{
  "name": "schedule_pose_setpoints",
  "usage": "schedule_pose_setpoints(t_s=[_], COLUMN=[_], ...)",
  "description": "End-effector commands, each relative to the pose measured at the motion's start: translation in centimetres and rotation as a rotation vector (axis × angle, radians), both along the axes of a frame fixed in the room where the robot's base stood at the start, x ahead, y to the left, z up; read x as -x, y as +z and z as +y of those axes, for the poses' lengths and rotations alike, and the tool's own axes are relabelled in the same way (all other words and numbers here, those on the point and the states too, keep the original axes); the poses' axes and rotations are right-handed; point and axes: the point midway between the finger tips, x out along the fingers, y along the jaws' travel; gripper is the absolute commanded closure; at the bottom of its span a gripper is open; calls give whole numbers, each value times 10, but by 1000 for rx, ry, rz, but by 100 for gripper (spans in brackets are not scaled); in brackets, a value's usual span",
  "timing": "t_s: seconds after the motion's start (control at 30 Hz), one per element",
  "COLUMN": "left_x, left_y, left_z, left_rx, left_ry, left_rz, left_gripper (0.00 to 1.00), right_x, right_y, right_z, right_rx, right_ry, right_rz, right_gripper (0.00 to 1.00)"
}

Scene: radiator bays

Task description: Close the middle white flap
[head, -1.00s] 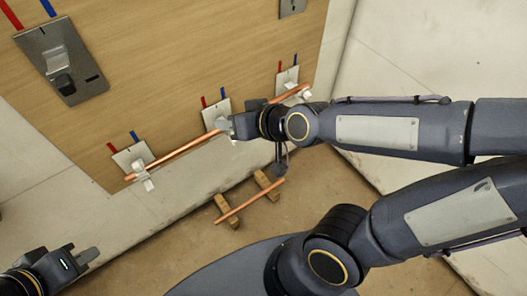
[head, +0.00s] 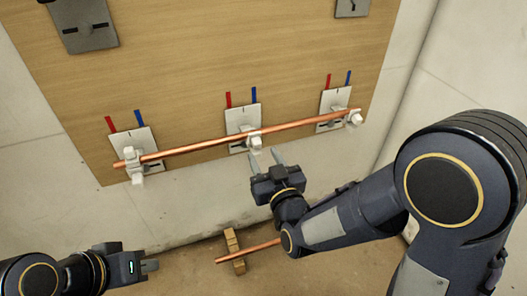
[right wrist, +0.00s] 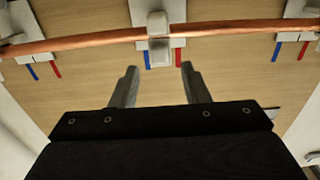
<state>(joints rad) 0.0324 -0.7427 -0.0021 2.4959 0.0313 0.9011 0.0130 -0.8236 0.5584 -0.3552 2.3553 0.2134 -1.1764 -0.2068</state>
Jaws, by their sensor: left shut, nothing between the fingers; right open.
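The middle white flap (head: 255,142) is at the middle bracket plate (head: 238,116) on the wooden board. It also shows in the right wrist view (right wrist: 158,22), at the copper pipe. It seems to lie partly across the pipe; I cannot tell whether it is fully shut. The long copper pipe (head: 200,145) runs along all the lower brackets. My right gripper (head: 265,158) is open and empty, just below the middle flap, with its fingers pointing at it and apart from it. My left gripper (head: 150,265) is shut and empty at the lower left, away from the board.
A left white flap (head: 137,178) and a right white flap (head: 354,118) are at the pipe's ends. The floor around is clear.

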Motion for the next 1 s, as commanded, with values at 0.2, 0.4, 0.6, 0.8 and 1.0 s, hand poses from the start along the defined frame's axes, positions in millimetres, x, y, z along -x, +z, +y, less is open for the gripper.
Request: schedule_pose_setpoints(t_s=[0.2, 0.4, 0.6, 0.8, 1.0], left_x=[0, 0, 0, 0, 0], left_y=[-9, -11, -10, -10, -10], left_z=[0, 0, 0, 0, 0], left_rx=[0, 0, 0, 0, 0], left_ry=[0, 0, 0, 0, 0], left_rz=[0, 0, 1, 1, 1], left_gripper=[100, 100, 100, 100, 100], right_x=[-32, -45, -45, -45, -45], right_y=[-2, -1, -1, -1, 0], right_z=[10, 14, 14, 14, 14], right_rx=[0, 0, 0, 0, 0], right_ry=[-2, -1, -1, -1, -1], right_rz=[0, 2, 3, 2, 4], right_gripper=[58, 58, 58, 79, 94])
